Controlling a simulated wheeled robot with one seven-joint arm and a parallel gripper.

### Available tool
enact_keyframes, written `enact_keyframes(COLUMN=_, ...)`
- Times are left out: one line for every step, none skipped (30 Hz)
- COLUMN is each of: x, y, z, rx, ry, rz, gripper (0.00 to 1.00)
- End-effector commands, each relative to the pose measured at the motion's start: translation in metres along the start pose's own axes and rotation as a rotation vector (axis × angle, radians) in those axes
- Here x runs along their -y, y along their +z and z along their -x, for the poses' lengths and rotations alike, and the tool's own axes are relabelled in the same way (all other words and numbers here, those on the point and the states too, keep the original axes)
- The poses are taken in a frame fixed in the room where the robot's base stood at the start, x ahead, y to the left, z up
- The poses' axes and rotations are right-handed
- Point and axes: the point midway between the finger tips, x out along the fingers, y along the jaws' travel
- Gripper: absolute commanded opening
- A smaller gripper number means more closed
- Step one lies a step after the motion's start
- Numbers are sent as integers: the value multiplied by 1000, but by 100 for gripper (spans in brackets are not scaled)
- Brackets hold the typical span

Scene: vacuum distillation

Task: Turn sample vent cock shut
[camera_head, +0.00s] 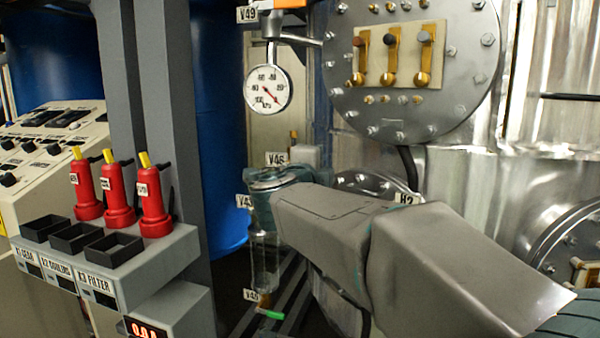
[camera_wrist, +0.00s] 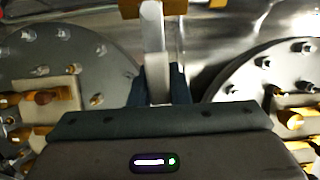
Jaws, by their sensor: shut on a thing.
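In the wrist view my gripper (camera_wrist: 160,88) has its dark fingers closed on a pale metal lever (camera_wrist: 154,45). The lever runs up to a brass-coloured piece (camera_wrist: 140,9) at the top edge. I cannot tell for certain that this is the sample vent cock, as its label is not in view there. In the head view my arm hides the fingers and the held lever. Below my wrist hangs a clear glass sample vessel (camera_head: 265,262), with a green-handled cock (camera_head: 271,314) under it. Tags V46 (camera_head: 276,158) and V48 (camera_head: 251,295) show close by.
A pressure gauge (camera_head: 268,88) hangs above my wrist. A round bolted flange (camera_head: 410,110) carries several brass levers. At left stand red bottles (camera_head: 153,205) with yellow tips and black trays (camera_head: 108,250) on a grey shelf. A grey post (camera_head: 178,120) stands between.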

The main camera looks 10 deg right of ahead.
Motion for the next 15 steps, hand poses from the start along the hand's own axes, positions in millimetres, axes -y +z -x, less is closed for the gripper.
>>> enact_keyframes(x=-3, y=-2, z=-2, rx=-4, ry=1, rz=-9, gripper=0)
enact_keyframes(x=-3, y=-4, z=-2, rx=-7, ry=1, rz=-13, gripper=0)
enact_keyframes(x=-3, y=-5, z=-3, rx=-10, ry=2, rz=-19, gripper=0)
enact_keyframes(x=-3, y=-6, z=-3, rx=-11, ry=2, rz=-22, gripper=0)
enact_keyframes(x=-3, y=-6, z=-4, rx=-12, ry=2, rz=-25, gripper=0)
enact_keyframes(x=-3, y=-7, z=-4, rx=-14, ry=2, rz=-28, gripper=0)
enact_keyframes(x=-3, y=-7, z=-4, rx=-14, ry=2, rz=-30, gripper=0)
enact_keyframes(x=-3, y=-7, z=-4, rx=-15, ry=2, rz=-31, gripper=0)
enact_keyframes(x=-3, y=-7, z=-4, rx=-15, ry=2, rz=-32, gripper=0)
enact_keyframes(x=-3, y=-7, z=-4, rx=-15, ry=3, rz=-33, gripper=0)
enact_keyframes(x=-3, y=-7, z=-4, rx=-15, ry=3, rz=-33, gripper=0)
enact_keyframes(x=-3, y=-7, z=-4, rx=-15, ry=3, rz=-33, gripper=0)
enact_keyframes(x=-3, y=-7, z=-4, rx=-15, ry=3, rz=-33, gripper=0)
enact_keyframes(x=-3, y=-7, z=-4, rx=-15, ry=3, rz=-33, gripper=0)
enact_keyframes(x=-3, y=-7, z=-4, rx=-15, ry=3, rz=-33, gripper=0)
